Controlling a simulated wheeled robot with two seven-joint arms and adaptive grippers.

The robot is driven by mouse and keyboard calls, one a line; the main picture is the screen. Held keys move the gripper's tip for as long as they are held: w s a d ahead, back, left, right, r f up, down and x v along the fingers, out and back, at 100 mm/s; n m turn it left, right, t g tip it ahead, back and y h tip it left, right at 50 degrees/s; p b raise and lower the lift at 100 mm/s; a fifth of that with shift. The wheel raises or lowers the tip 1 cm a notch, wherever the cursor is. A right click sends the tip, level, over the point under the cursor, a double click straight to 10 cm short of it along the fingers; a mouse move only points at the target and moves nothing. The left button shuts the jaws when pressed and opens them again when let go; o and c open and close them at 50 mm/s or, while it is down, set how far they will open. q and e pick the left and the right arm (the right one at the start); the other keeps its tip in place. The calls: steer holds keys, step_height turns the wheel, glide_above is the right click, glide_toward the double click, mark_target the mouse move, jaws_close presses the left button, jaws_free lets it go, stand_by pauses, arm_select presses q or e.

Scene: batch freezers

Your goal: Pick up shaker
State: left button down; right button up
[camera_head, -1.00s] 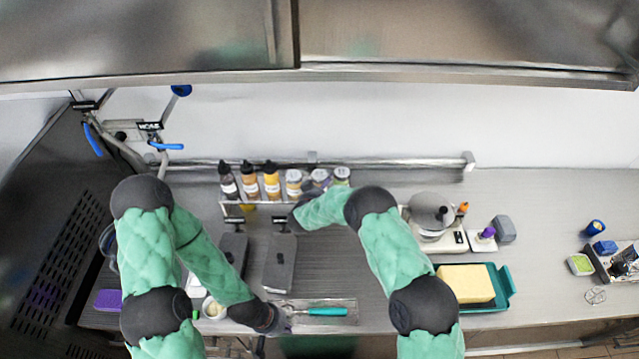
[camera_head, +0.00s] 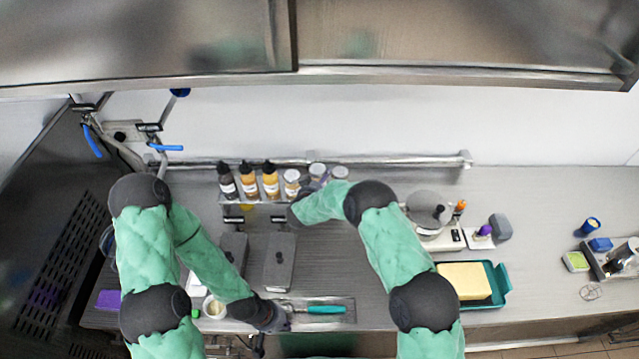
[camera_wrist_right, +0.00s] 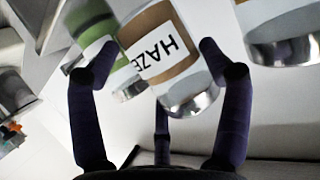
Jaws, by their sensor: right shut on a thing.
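A clear shaker with a metal base and a brown label reading "HAZE" (camera_wrist_right: 165,50) is between the fingers of my right gripper (camera_wrist_right: 155,62) in the right wrist view, tilted in that picture. The gripper is shut on it. In the head view my right gripper (camera_head: 298,214) is at the front of the bottle rack, mostly hidden by its arm. A shaker with a green label (camera_wrist_right: 98,40) is beside the held one, and another shaker (camera_wrist_right: 285,35) is at the upper right. My left gripper (camera_head: 275,318) is low by the counter's front edge; its fingers are unclear.
Dark-capped bottles (camera_head: 248,182) stand in the rack left of the shakers. Grey lidded containers (camera_head: 280,262) lie below. A teal-handled tool (camera_head: 326,310) is by the left gripper. A scale with a bowl (camera_head: 434,232) and a teal tray with a yellow block (camera_head: 500,282) are at right.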

steer(key=s+a+r+p, duration=0.2)
steer(key=s+r+p, duration=0.6)
steer(key=s, duration=0.5)
step_height(320, 180, up, 3)
steer(key=shift+s+a+f+p, duration=0.2)
steer(key=shift+s+a+p, duration=0.15)
steer(key=shift+s, duration=0.05)
